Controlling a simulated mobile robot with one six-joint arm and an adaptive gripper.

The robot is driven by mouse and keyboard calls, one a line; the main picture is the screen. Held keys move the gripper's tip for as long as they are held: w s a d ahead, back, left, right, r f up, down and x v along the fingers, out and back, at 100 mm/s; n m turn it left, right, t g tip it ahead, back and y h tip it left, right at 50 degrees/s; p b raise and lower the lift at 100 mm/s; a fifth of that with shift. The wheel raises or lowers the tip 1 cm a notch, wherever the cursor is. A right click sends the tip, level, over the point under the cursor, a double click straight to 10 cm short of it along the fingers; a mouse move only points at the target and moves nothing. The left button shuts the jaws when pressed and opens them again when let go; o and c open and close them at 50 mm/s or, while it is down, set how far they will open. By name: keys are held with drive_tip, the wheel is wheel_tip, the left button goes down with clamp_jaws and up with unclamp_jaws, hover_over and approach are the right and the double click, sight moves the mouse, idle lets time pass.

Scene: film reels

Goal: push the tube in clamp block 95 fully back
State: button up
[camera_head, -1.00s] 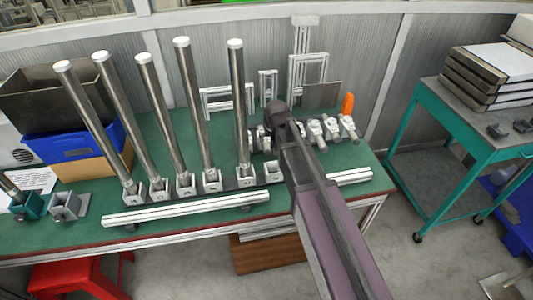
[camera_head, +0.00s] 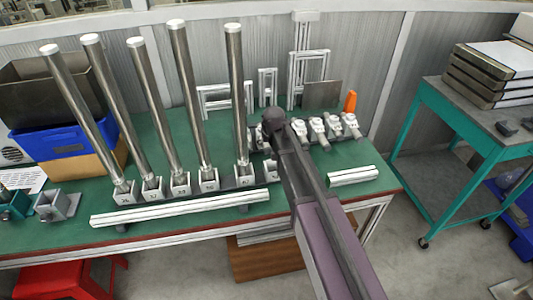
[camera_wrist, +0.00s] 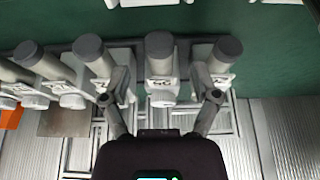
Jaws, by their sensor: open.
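Several tall metal tubes, one of them the rightmost tube (camera_head: 236,95), stand upright in small clamp blocks, such as the rightmost block (camera_head: 243,180). The block labels are too small to read for certain, so I cannot tell which is 95. A row of smaller white clamps (camera_head: 316,126) lies to the right. In the wrist view, several pale clamps with dark round tube ends, such as the middle one (camera_wrist: 160,75), lie in a row; its label is blurred. My gripper (camera_wrist: 163,98) is open, its fingers apart on either side of this clamp. In the head view, my arm hides the gripper.
A pale rail (camera_head: 180,207) lies along the front of the green table (camera_head: 150,235), with a short rail (camera_head: 352,177) to the right. A blue bin (camera_head: 65,143), an orange cone (camera_head: 350,102) and metal frames (camera_head: 308,65) stand behind. A teal cart (camera_head: 440,140) stands to the right.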

sight(268, 148)
drive_tip(key=shift+b+x, duration=1.65)
drive_tip(key=shift+x, duration=0.45)
